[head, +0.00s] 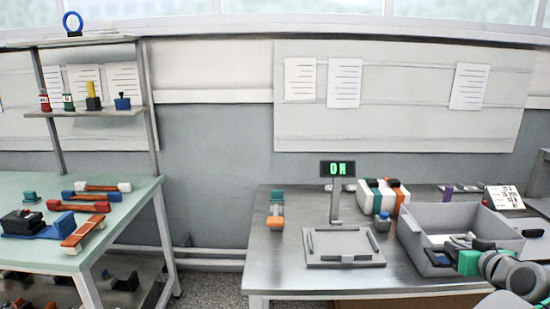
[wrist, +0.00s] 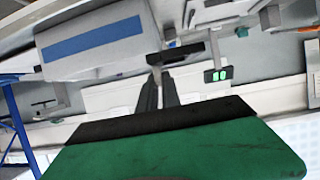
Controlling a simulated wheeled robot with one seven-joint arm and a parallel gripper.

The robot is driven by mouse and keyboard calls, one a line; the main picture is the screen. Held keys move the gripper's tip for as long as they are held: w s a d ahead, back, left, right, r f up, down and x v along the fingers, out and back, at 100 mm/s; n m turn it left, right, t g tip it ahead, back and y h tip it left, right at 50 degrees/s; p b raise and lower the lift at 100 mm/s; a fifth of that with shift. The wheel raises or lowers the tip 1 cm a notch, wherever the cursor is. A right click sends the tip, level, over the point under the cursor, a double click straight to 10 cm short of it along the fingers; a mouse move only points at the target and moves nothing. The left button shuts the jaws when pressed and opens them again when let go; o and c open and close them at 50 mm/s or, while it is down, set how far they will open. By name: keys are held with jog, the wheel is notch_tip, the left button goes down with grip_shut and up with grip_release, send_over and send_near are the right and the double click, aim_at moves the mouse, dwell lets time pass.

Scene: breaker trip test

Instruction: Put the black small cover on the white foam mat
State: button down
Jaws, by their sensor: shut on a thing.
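My gripper (head: 455,261) reaches in from the lower right in the head view, over the near side of the grey bin. In the wrist view, my gripper's dark fingers (wrist: 158,68) are shut on a small black piece, seemingly the black small cover (wrist: 183,52). The cover shows as a thin dark bar across the fingertips. In the head view the fingertips and cover merge into one dark shape. A white patch (head: 438,239) shows inside the bin, partly covered by small parts. I cannot tell whether it is the white foam mat.
The grey bin (head: 418,222) has raised walls. An orange-and-teal part (head: 276,210) lies farther left. The metal table's (head: 300,277) front left is clear.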

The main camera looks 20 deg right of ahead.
notch_tip(320, 180, down, 6)
jog(key=m+g+h, duration=0.1)
jog(key=m+h, duration=0.1)
jog(key=w+a+f+n+t+y+p, duration=0.15)
jog(key=w+a+p, duration=0.4)
jog(key=a, duration=0.85)
jog(key=w+a+r+n+y+p, duration=0.2)
jog(key=w+a+n+y, duration=0.1)
jog(key=a, duration=0.7)
jog(key=w+a+r+n+y+p, duration=0.1)
jog(key=w+a+r+n+y, duration=0.15)
jog(key=a, duration=0.75)
jog(key=w+a+r+n+y+p, duration=0.1)
jog(key=w+a+n+y+p, duration=0.15)
jog(key=a, duration=0.75)
jog(key=d+f+m+h, duration=0.4)
jog(key=d+m, duration=0.1)
jog(key=d, duration=0.4)
jog(key=s+d+m+h, duration=0.2)
jog(key=d+h, duration=0.1)
jog(key=d, duration=0.2)
jog(key=w+a+r+n+y, duration=0.1)
jog(key=a+r+n+y, duration=0.2)
jog(key=a, duration=1)
notch_tip(320, 180, up, 3)
jog(key=shift+w+a+r+y+b, duration=0.1)
jog(key=shift+w+a+y+b, duration=0.15)
jog(key=shift+y, duration=0.2)
